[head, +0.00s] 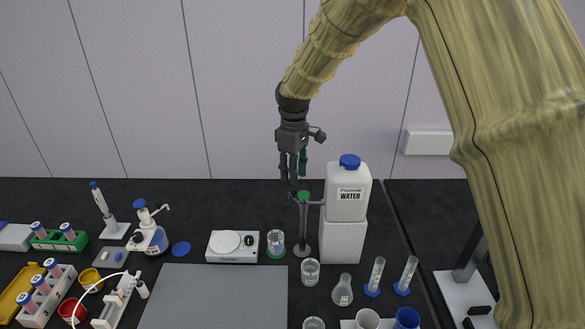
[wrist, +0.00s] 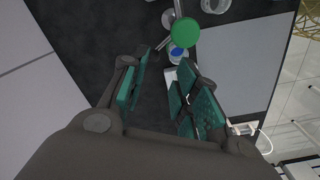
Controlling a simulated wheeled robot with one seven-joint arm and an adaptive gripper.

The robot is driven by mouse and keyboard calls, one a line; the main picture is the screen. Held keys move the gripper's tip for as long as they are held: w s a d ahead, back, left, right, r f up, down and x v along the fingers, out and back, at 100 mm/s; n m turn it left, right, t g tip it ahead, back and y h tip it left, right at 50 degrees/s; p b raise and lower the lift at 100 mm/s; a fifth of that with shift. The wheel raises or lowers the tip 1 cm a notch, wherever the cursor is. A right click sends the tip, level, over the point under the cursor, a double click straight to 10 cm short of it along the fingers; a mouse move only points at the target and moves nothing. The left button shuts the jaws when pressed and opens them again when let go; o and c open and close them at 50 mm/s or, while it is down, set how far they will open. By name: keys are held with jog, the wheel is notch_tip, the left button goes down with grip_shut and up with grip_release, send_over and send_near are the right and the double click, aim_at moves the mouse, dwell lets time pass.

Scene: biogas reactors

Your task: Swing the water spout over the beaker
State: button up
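The white water container (head: 347,190) has a blue cap and a "WATER" label and stands on a white block. Beside it on the left, a grey post carries a green knob (head: 304,196) and a thin water spout (head: 294,197) at its top. The green knob also shows in the wrist view (wrist: 186,32). A clear beaker (head: 310,271) stands in front of the post; another glass vessel (head: 276,243) with a green base stands to its left. My gripper (head: 292,178) points down, open and empty, just above and left of the knob. It also shows open in the wrist view (wrist: 163,68).
A white balance (head: 232,245) stands left of the glassware, behind a grey mat (head: 215,297). A flask (head: 343,290) and two blue-footed cylinders (head: 375,276) stand at front right. Racks, pipettes and cups crowd the left side. The bench behind the balance is clear.

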aim_at(293, 191)
jog(key=f, duration=0.1)
jog(key=w+f+b, duration=0.1)
jog(key=f, duration=0.1)
jog(key=f+b, duration=0.1)
jog(key=f, duration=0.1)
jog(key=shift+w+d+f, duration=0.1)
jog(key=shift+w+f, duration=0.1)
jog(key=shift+w, duration=0.2)
jog(key=shift+f, duration=0.4)
jog(key=shift+s+f, duration=0.2)
jog(key=shift+f, duration=0.1)
jog(key=shift+s+f, duration=0.15)
jog(key=shift+s, duration=0.25)
jog(key=shift+w+f, duration=0.35)
jog(key=shift+f, duration=0.05)
jog(key=shift+s+r, duration=0.2)
jog(key=shift+s, duration=0.05)
jog(key=shift+p, duration=0.3)
jog(key=shift+f, duration=0.1)
